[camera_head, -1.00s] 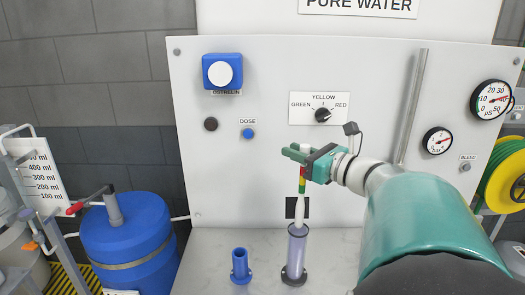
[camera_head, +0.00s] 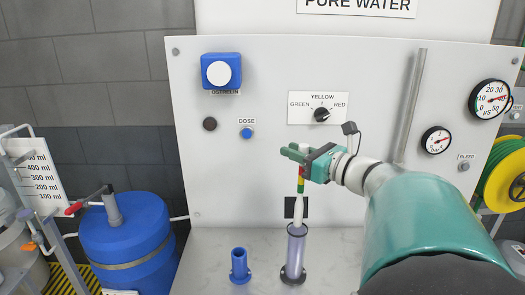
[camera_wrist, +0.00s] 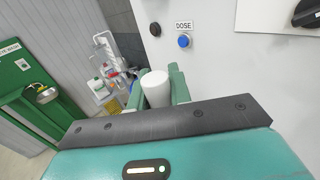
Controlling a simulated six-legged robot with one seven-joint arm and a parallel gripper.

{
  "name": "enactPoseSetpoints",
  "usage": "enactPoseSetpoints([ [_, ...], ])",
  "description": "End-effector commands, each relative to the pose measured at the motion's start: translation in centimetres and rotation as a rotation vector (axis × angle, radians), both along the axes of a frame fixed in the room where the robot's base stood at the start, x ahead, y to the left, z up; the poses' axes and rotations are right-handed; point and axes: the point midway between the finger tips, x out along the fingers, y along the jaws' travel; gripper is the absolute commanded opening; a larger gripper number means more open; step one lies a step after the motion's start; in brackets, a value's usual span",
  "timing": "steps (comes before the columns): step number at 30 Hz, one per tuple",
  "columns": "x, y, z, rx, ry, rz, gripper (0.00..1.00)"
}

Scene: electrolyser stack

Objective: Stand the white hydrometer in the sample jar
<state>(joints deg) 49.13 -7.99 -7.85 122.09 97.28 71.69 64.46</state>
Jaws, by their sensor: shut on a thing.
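The white hydrometer (camera_head: 299,207) hangs upright in my gripper (camera_head: 299,155), with green, yellow and red bands below the jaws. My gripper is shut on its upper stem. The sample jar (camera_head: 296,252), a clear purple-tinted cylinder on a dark round foot, stands on the pale bench directly below. The hydrometer's lower end is at the jar's mouth and seems to reach just inside the rim; the exact depth is hard to tell. In the wrist view the hydrometer's white top (camera_wrist: 156,88) shows between the two green fingers.
A short blue holder (camera_head: 240,266) stands on the bench left of the jar. The white panel (camera_head: 250,170) with a selector knob (camera_head: 322,115), a dose button (camera_head: 247,133) and gauges rises behind. A blue barrel (camera_head: 130,240) stands at the left.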

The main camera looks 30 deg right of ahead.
Motion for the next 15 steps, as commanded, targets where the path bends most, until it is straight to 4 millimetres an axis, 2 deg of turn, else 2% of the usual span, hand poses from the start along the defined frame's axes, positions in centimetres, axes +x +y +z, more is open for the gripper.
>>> enactPoseSetpoints([
  [15, -0.01, -0.05, -0.75, 0.002, 0.0, -0.001, 0.0],
])
